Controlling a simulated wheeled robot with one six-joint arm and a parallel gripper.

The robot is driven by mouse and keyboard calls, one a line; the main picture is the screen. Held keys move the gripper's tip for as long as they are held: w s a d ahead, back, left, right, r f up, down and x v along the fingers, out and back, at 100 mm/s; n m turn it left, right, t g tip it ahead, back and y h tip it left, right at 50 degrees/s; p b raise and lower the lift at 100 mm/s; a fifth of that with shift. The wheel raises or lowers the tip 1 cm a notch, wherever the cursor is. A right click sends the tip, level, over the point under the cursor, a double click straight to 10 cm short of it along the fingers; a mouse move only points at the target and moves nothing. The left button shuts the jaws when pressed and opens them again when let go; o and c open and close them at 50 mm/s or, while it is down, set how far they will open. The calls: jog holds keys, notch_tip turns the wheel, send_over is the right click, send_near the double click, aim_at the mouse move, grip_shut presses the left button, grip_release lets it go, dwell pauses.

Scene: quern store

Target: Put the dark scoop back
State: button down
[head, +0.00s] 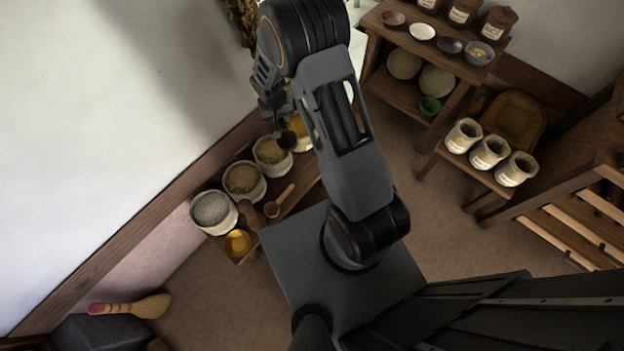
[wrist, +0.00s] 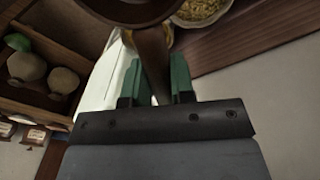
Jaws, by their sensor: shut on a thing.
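My gripper (head: 274,108) is at the upper middle of the head view, above the far end of the row of sacks. In the wrist view its green fingers (wrist: 157,78) are shut on the handle of the dark scoop (wrist: 152,52). The scoop's round bowl is cut off by the top edge of that view. In the head view the dark scoop (head: 287,140) shows as a small dark round shape below my gripper, in front of the sacks of grain. Whether it touches a sack I cannot tell.
Open sacks, one with grey grain (head: 211,209), line the wall on a low bench. A lighter wooden scoop (head: 284,195) and a yellow bowl (head: 237,243) are beside them. A shelf with small bowls (head: 422,31) and a stand with pale jars (head: 489,151) are at right.

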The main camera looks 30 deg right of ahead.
jog(key=s+d+f+m+g+y+b, duration=0.1)
jog(key=s+f+m+b, duration=0.55)
jog(key=f, duration=0.35)
jog(key=s+f+m+b, duration=0.55)
jog(key=s+f, duration=0.25)
jog(key=f, duration=0.2)
jog(key=b, duration=0.5)
send_over(314, 167)
jog(key=s+a, duration=0.1)
jog(key=shift+n, duration=0.4)
jog(key=f, duration=0.8)
jog(key=shift+s+f, duration=0.15)
jog(key=shift+s, duration=0.05)
jog(key=shift+w+d+f, duration=0.4)
jog(key=shift+w+f, duration=0.05)
jog(key=shift+f, duration=0.15)
jog(key=shift+w+d+f+b, duration=0.1)
jog(key=shift+f+b, duration=0.35)
jog(key=shift+f, duration=0.45)
jog(key=shift+w+d+f+b, duration=0.1)
jog(key=shift+f+b, duration=0.35)
jog(key=shift+f, duration=0.45)
jog(key=shift+f, duration=0.1)
jog(key=c, duration=1)
grip_release()
